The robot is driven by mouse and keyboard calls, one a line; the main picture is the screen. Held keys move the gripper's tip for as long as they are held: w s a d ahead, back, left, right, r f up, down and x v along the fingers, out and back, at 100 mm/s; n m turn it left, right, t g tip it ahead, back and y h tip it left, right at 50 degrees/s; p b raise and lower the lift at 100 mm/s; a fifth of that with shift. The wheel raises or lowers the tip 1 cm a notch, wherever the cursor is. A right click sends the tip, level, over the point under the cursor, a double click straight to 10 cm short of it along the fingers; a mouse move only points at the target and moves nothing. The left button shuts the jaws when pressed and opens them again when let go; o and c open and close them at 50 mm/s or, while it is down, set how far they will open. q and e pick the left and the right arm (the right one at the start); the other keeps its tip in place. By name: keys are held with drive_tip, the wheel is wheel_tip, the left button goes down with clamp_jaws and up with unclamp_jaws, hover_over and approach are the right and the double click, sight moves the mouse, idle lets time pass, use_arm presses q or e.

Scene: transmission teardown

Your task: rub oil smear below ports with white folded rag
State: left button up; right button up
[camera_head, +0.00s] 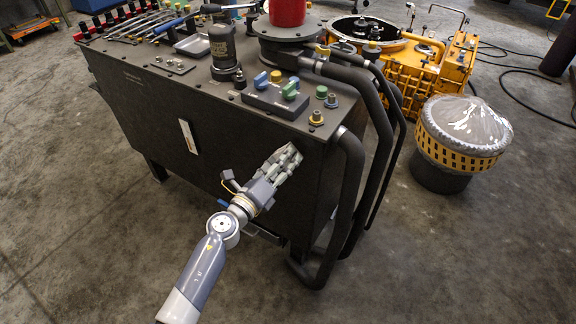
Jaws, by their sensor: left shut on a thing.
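My left gripper (288,160) reaches up from the bottom of the head view to the front face of the dark grey cabinet (190,165). Its fingers are closed at the right part of that face, below the top edge. The white folded rag (294,156) shows only as a small pale patch at the fingertips, mostly hidden by them. Ports with a yellow ring (316,118) and green cap (321,92) sit on the cabinet top above the gripper. I cannot make out the oil smear. My right gripper is not in view.
Thick dark hoses (352,190) run down the cabinet's right end, close to my left gripper. A white label (188,136) is on the front face. A plastic-covered drum (464,135) and yellow transmission housing (415,72) stand right. The front floor is clear.

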use_arm(q)
drive_tip(key=shift+w+a+f, duration=0.1)
drive_tip(key=shift+w+a, duration=0.5)
drive_tip(key=shift+a, duration=0.25)
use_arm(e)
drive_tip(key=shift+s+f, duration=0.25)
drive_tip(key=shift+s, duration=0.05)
use_arm(q)
drive_tip(key=shift+s, duration=0.1)
